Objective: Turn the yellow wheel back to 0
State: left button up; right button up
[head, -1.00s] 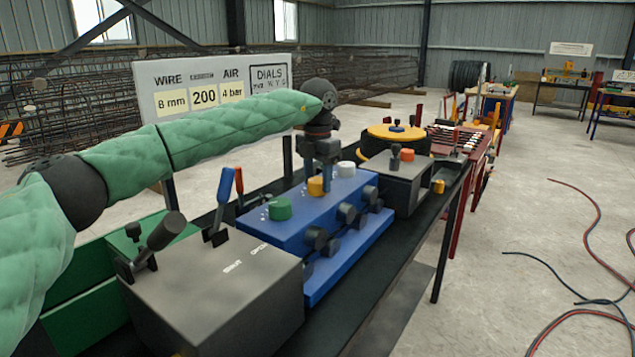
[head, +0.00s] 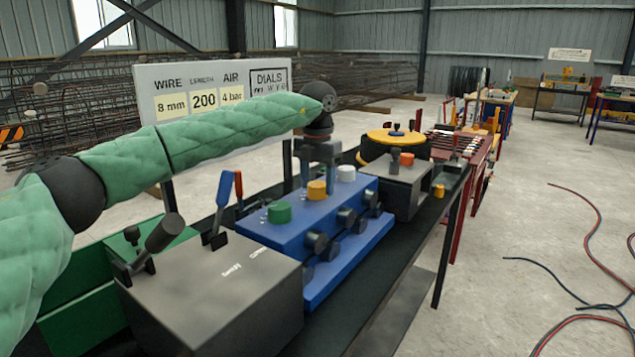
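The yellow wheel (head: 316,190) is a small round knob on top of the blue box (head: 285,233), between a green wheel (head: 279,212) and a white wheel (head: 346,173). Its pointer and scale are too small to read. My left gripper (head: 318,180) points straight down at the yellow wheel from above and behind. Its two fingers stand apart, one toward each side of the wheel, with a gap between them. I cannot tell whether they touch the wheel. My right gripper is not in view.
A grey box with levers (head: 225,285) stands in front on the dark bench. Behind the blue box are another grey box (head: 400,185) and a large yellow disc (head: 375,137). A sign (head: 215,75) reads wire 8 mm, length 200, air 4 bar. Hoses lie on the floor at right.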

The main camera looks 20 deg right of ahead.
aim_at(318, 184)
pick_arm(q)
jog(key=shift+o, duration=0.9)
jog(key=shift+r, duration=3.85)
